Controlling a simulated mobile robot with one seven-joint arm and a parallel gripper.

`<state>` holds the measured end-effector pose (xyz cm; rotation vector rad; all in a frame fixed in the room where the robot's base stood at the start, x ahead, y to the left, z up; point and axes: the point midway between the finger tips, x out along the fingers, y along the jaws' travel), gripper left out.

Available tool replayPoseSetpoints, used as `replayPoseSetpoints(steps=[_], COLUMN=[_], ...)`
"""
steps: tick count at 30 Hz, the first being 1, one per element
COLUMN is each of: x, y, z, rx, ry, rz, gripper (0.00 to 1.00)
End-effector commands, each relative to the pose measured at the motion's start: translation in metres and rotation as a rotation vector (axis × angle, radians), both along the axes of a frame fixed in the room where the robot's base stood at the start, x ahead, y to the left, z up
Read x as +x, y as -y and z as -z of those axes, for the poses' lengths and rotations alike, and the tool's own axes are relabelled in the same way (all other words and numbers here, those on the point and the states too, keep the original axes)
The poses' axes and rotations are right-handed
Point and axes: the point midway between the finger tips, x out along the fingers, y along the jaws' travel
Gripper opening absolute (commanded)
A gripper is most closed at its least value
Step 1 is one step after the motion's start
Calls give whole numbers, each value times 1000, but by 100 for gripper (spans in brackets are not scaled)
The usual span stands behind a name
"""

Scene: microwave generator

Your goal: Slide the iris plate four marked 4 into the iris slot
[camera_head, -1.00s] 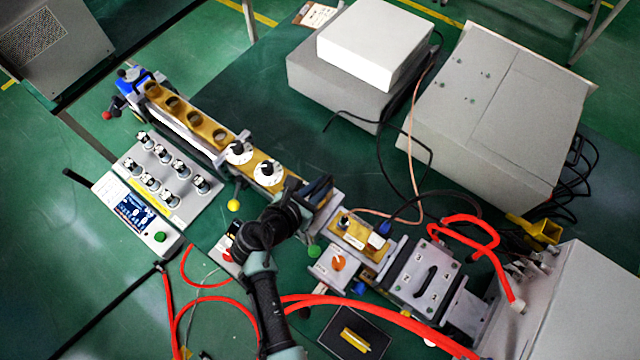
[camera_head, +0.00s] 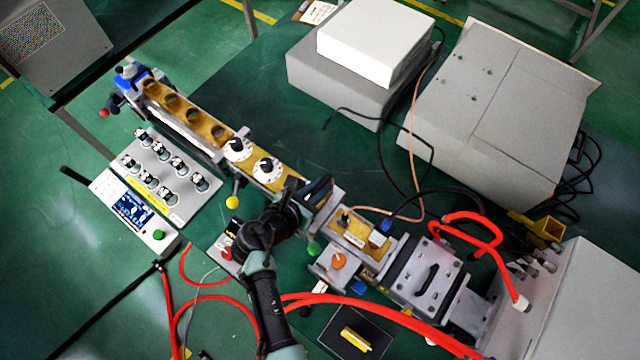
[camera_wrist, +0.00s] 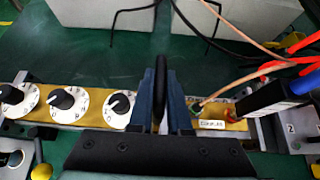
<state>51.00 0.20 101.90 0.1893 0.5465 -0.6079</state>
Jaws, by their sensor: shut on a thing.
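My gripper (camera_head: 318,190) is over the brass waveguide line, between the dial section and the section to its right. In the wrist view its two dark blue fingers (camera_wrist: 161,98) are shut on a thin black plate-like piece (camera_wrist: 161,62), seen nearly edge-on with a rounded top. I take it for the iris plate; no number 4 is readable on it. The piece stands upright across the line. The iris slot and the plate's lower edge are hidden by the fingers and the gripper body, so I cannot tell how deep it sits.
White dials (camera_wrist: 68,104) line the waveguide left of my gripper. A labelled brass section (camera_head: 360,234) and a block with a black handle (camera_head: 428,280) lie to the right. Red hoses (camera_head: 350,302) run in front. A control box (camera_head: 132,212) stands left.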

Motion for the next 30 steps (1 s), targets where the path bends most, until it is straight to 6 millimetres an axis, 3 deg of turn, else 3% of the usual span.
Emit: replayPoseSetpoints(steps=[30], x=[1], y=[0], z=[18], rx=[-1], ry=[4], rz=[-1], gripper=[0])
